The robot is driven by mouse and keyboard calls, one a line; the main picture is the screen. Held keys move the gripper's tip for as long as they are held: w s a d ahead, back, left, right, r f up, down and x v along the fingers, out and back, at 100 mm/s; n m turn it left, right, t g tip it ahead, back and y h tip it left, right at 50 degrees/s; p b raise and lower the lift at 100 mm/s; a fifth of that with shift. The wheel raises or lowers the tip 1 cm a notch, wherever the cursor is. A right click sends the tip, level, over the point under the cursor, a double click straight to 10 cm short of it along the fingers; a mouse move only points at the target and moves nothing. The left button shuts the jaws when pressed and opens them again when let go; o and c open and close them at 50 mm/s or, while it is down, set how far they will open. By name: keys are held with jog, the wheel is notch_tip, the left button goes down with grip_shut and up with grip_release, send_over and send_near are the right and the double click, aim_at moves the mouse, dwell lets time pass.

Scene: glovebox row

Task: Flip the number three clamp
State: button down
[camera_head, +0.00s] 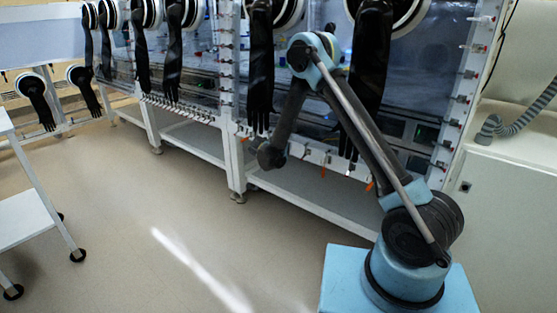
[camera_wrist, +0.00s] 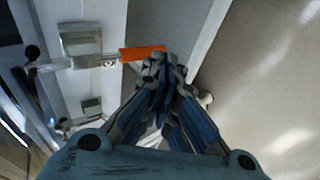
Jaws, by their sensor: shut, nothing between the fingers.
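In the wrist view, an orange-handled clamp (camera_wrist: 140,53) is mounted on a pale frame. A small tag on its bar has dark marks that I cannot read with certainty. My gripper (camera_wrist: 165,62) has its blue and grey fingers together, with nothing between them. The fingertips are at the free end of the orange handle; I cannot tell whether they touch it. In the head view, my forearm hangs down to a dark wrist (camera_head: 270,155) in front of the glovebox's lower edge, and the fingers cannot be made out. Orange handles (camera_head: 323,172) show along that edge; their numbers are unreadable.
The glovebox front (camera_head: 200,75) has black gloves (camera_head: 260,70) hanging from round ports, close to my arm. A support leg (camera_head: 233,160) stands below. A white cart (camera_head: 25,215) is at left. The floor (camera_head: 150,210) between is clear.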

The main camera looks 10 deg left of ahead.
jog(key=shift+w+d+f, duration=0.1)
jog(key=shift+w+f, duration=0.15)
jog(key=shift+f, duration=0.1)
jog(key=shift+r, duration=0.15)
dwell(0.6)
jog(key=shift+r, duration=0.7)
jog(key=s+a+r, duration=0.1)
jog(key=s+a, duration=0.2)
jog(key=s, duration=1)
jog(key=shift+s+r, duration=0.2)
